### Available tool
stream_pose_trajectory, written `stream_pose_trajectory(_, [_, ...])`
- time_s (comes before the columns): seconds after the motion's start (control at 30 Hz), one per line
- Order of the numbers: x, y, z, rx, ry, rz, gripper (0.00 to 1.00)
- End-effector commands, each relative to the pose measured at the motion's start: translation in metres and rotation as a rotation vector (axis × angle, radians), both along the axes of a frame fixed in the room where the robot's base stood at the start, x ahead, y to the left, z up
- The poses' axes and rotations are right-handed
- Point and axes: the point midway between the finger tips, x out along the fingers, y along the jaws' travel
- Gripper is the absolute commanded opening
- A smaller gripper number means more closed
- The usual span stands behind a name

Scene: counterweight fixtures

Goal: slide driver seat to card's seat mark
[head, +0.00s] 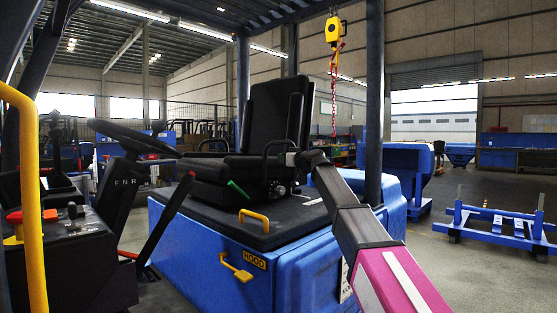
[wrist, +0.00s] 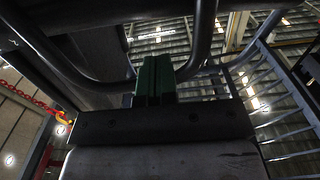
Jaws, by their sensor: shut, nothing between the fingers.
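The black driver seat (head: 270,125) stands on the dark hood deck of a blue forklift in the head view, with a high backrest and looped armrests. A lever with a green grip (head: 237,188) sticks out at the seat's base. My gripper (head: 291,158) is beside the seat, close to the near armrest; its fingertips are hard to make out there. In the wrist view my gripper's green fingers (wrist: 154,80) are shut together and empty, between curved metal tubes. I cannot make out a card with a seat mark; a small pale patch (head: 313,201) lies on the deck.
The steering wheel (head: 134,138) and a control console (head: 75,240) are left of the seat. A yellow handle (head: 254,220) rises from the deck. A yellow hoist with a red chain (head: 336,60) hangs behind. A blue wheeled frame (head: 498,225) stands on open floor at right.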

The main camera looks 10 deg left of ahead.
Motion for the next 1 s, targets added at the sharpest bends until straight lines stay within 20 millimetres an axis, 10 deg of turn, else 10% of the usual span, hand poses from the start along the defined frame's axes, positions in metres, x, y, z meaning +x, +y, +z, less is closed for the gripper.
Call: stream_pose_trajectory(1.0, [-0.037,-0.063,0.000,0.001,-0.001,0.001,0.00])
